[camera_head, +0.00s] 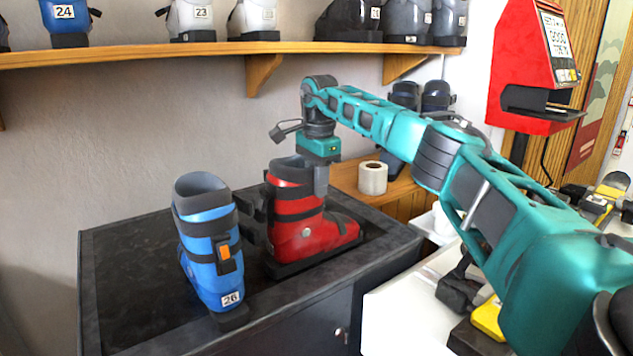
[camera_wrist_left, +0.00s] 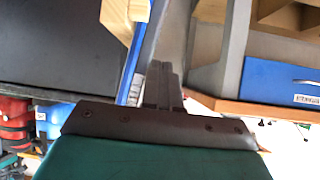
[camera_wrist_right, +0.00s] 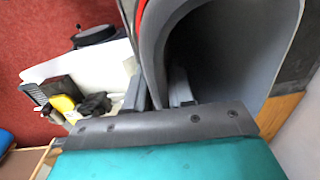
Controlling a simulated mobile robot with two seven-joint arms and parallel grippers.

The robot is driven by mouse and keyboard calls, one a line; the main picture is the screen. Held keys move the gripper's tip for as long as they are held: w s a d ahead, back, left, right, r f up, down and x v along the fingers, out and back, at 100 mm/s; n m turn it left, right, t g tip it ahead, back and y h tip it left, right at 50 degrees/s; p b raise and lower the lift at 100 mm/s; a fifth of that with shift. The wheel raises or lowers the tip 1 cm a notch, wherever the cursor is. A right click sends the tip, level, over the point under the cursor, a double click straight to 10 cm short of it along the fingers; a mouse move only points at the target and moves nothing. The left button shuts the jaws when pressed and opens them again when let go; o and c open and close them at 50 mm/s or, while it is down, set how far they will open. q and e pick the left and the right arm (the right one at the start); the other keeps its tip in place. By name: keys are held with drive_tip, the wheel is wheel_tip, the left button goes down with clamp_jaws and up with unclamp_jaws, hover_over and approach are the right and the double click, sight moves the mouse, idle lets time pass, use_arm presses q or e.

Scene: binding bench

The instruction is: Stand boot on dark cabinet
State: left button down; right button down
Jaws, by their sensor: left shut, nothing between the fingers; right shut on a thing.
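A red boot (camera_head: 312,235) with dark straps and a dark sole is upright on the right part of the dark cabinet (camera_head: 130,290). Its sole looks to be at the cabinet top; I cannot tell whether it bears fully. My right gripper (camera_head: 321,185) is shut on the boot's upper cuff from above. In the right wrist view its fingers (camera_wrist_right: 168,90) pinch the cuff wall, beside the grey hollow of the boot (camera_wrist_right: 230,50). My left gripper (camera_wrist_left: 163,88) is shut and empty, away from the cabinet top and outside the head view.
A blue boot (camera_head: 208,240) marked 26 stands on the cabinet just left of the red boot. The cabinet's left part is bare. A wooden shelf (camera_head: 150,52) with several boots runs above. A white roll (camera_head: 372,178) and a red machine (camera_head: 520,70) are to the right.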

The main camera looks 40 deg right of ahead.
drive_tip(key=shift+f, duration=0.35)
drive_tip(key=c, duration=1.2)
unclamp_jaws()
drive_tip(key=o, duration=0.3)
drive_tip(key=shift+f, duration=0.15)
drive_tip(key=r, duration=1.3)
drive_tip(key=shift+s, duration=0.35)
drive_tip(key=shift+s, duration=0.1)
